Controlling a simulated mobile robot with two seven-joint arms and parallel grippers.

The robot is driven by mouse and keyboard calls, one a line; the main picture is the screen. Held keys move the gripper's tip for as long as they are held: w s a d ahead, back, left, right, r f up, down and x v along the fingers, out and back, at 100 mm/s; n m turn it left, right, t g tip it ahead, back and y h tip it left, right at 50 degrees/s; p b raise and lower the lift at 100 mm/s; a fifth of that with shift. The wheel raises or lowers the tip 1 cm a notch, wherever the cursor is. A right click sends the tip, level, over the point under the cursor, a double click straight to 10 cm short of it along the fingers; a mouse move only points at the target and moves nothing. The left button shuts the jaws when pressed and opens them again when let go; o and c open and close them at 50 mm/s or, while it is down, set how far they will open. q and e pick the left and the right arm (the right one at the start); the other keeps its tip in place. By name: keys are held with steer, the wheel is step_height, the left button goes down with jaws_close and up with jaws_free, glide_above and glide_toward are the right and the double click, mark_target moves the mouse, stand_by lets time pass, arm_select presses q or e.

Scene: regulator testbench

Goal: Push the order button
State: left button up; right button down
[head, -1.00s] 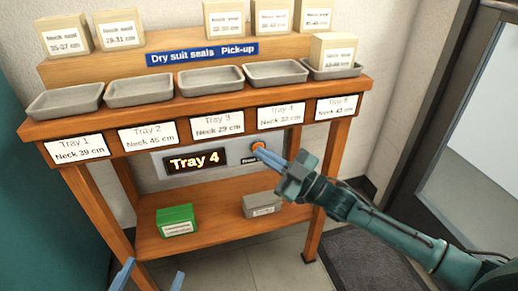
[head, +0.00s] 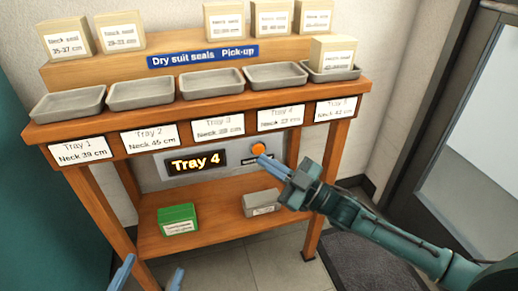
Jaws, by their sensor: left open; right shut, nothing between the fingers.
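The orange round order button (head: 258,149) sits on the grey panel under the tray shelf, right of a lit display (head: 195,162) reading "Tray 4". My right gripper (head: 262,160) is shut and empty, its blue fingertips just below and in front of the button; a small gap seems to show between them. A label under the button is partly hidden by the fingers. My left gripper (head: 148,277) is open at the bottom edge, with only its blue fingertips in view, far from the button.
A wooden stand (head: 210,240) holds several grey trays (head: 212,82) on top. One box (head: 333,52) sits in the right-hand tray, and others stand on the back ledge. A green box (head: 177,219) and a grey box (head: 261,203) are on the lower shelf.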

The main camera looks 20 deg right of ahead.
steer(key=s+p, duration=0.2)
steer(key=s, duration=0.2)
steer(key=shift+s+d, duration=0.1)
steer(key=shift+s, duration=0.2)
